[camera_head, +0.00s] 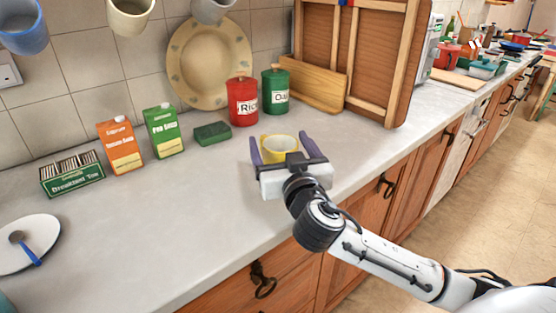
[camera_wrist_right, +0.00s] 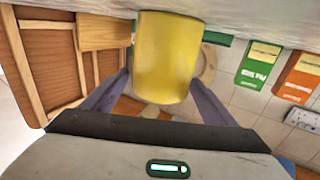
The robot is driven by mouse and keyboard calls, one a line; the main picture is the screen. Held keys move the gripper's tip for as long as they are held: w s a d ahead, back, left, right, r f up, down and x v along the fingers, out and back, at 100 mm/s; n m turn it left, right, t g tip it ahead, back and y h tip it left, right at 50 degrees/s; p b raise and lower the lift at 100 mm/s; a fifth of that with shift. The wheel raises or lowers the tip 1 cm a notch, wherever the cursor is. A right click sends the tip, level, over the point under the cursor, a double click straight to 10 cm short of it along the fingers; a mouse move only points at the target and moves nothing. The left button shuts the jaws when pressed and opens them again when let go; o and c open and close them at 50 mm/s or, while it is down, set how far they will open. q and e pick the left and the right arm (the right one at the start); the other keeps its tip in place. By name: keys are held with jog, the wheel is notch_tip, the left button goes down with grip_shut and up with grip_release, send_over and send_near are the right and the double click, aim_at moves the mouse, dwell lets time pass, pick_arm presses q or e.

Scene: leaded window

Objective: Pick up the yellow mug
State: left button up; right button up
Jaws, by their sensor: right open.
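The yellow mug (camera_head: 279,146) stands on the grey counter, close to the front edge. My right gripper (camera_head: 280,142) is open around it, with one purple finger on each side. In the right wrist view the yellow mug (camera_wrist_right: 167,58) fills the middle, between the two fingers of my right gripper (camera_wrist_right: 162,90). I cannot tell whether either finger touches it. In the head view the gripper body hides the mug's lower part. My left gripper is not in view.
Behind the mug stand a red rice canister (camera_head: 242,104), a green canister (camera_head: 275,92) and a green sponge (camera_head: 212,133). Cartons (camera_head: 164,131) and a tea box (camera_head: 72,174) are to the left. Cups (camera_head: 130,15) hang above.

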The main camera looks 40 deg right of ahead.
jog(key=shift+w+d, duration=0.15)
jog(key=shift+w, duration=0.25)
jog(key=shift+r, duration=0.1)
jog(key=c, duration=1.8)
